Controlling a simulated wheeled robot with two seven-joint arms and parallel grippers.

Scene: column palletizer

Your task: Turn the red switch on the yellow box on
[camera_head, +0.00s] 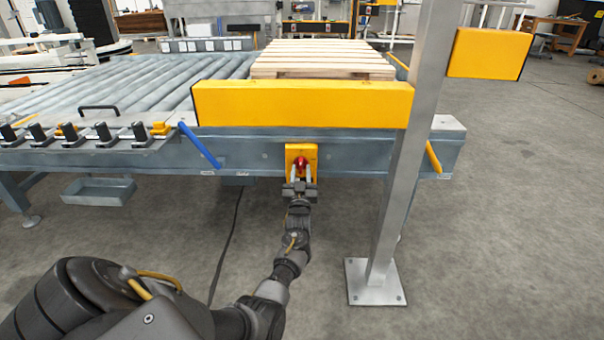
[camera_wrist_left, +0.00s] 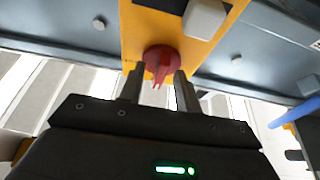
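The yellow box (camera_head: 293,150) is mounted on the side of the grey conveyor frame, with the red switch (camera_head: 301,162) on its front. My left gripper (camera_head: 302,174) is right at the switch, fingers pointing at the box. In the left wrist view, the red switch (camera_wrist_left: 162,60) sticks out of the yellow box (camera_wrist_left: 145,28). The two fingers (camera_wrist_left: 159,78) are apart, with their tips at either side of the switch. A gap shows between the fingers around its narrow handle. I cannot tell whether either finger touches it. My right gripper is out of view.
A grey post (camera_head: 405,150) stands close to the right of my left arm. A yellow guard (camera_head: 300,104) runs above the box, and a wooden pallet (camera_head: 322,60) lies behind it. A blue handle (camera_head: 199,145) juts out to the left. The floor in front is mostly clear.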

